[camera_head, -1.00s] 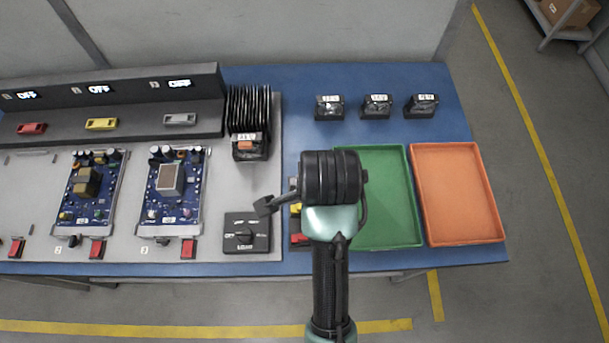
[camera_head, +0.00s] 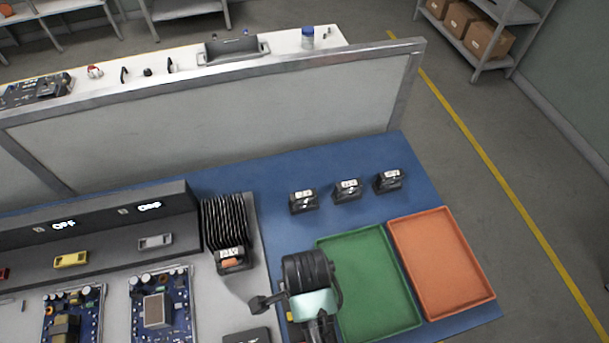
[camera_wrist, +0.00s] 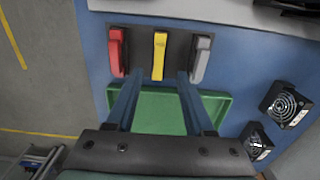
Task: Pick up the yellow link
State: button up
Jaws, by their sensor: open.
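A yellow link (camera_wrist: 159,55) lies in a dark holder (camera_wrist: 145,47) in the wrist view, between a red link (camera_wrist: 117,52) and a grey link (camera_wrist: 200,60). My gripper (camera_wrist: 159,75) is open above the holder. Its two fingers reach down on either side of the yellow link's near end, with a gap on both sides. Nothing is between them that they grip. In the head view my arm hides most of the holder; only a small yellow patch (camera_head: 290,317) shows beside my wrist.
A green tray (camera_head: 368,284) and an orange tray (camera_head: 441,263) lie right of my arm. Several black fan units stand behind them. A finned black block (camera_head: 226,233) stands left of my wrist. A similar yellow piece (camera_head: 71,260) sits on the dark console.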

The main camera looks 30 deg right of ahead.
jog(key=shift+s+a+f, duration=0.1)
jog(key=shift+f, duration=2.5)
grip_shut()
